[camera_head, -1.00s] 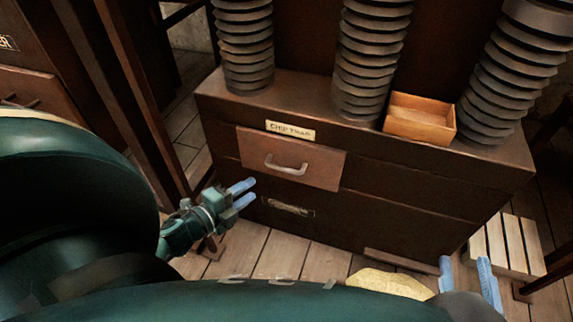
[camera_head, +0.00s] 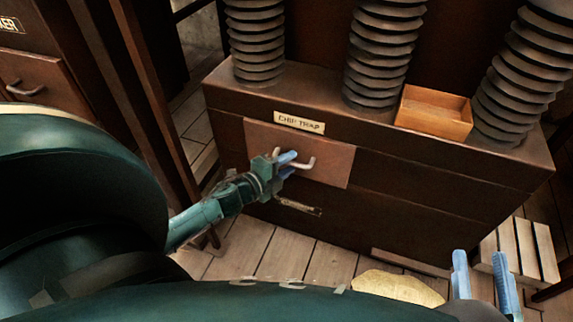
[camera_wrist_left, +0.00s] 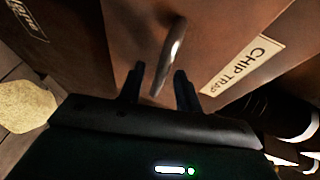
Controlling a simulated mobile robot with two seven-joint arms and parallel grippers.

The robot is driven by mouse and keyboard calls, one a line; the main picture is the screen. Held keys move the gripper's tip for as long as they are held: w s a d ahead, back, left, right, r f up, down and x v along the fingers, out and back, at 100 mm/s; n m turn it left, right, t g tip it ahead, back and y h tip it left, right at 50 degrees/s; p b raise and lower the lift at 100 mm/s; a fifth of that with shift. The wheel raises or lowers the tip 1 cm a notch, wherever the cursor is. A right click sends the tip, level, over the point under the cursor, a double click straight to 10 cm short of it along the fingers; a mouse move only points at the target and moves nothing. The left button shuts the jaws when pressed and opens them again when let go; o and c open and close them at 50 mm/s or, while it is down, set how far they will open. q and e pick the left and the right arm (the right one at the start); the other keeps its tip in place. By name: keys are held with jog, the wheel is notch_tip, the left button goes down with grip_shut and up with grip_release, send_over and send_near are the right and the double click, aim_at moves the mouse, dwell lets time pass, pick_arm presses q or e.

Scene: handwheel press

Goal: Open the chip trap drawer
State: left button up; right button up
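The chip trap drawer (camera_head: 330,163) is a brown front in the dark cabinet, under a "CHIP TRAP" label (camera_head: 299,123). It looks shut. Its metal bar handle (camera_head: 308,164) is partly hidden by my left gripper (camera_head: 289,164), which is at the handle's left part. In the left wrist view the handle (camera_wrist_left: 170,55) stands between the two fingers of the left gripper (camera_wrist_left: 159,88), with gaps beside it, so the fingers are open around it. My right gripper (camera_head: 482,275) is at the lower right, fingers apart and empty.
A small wooden box (camera_head: 434,112) sits on the cabinet top between ribbed dark columns (camera_head: 383,60). A lower label plate (camera_head: 298,206) is below the drawer. A yellowish heap (camera_head: 398,287) and a slatted crate (camera_head: 520,252) are on the plank floor.

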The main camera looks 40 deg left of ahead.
pick_arm(q)
jog(key=shift+c, duration=0.4)
grip_shut()
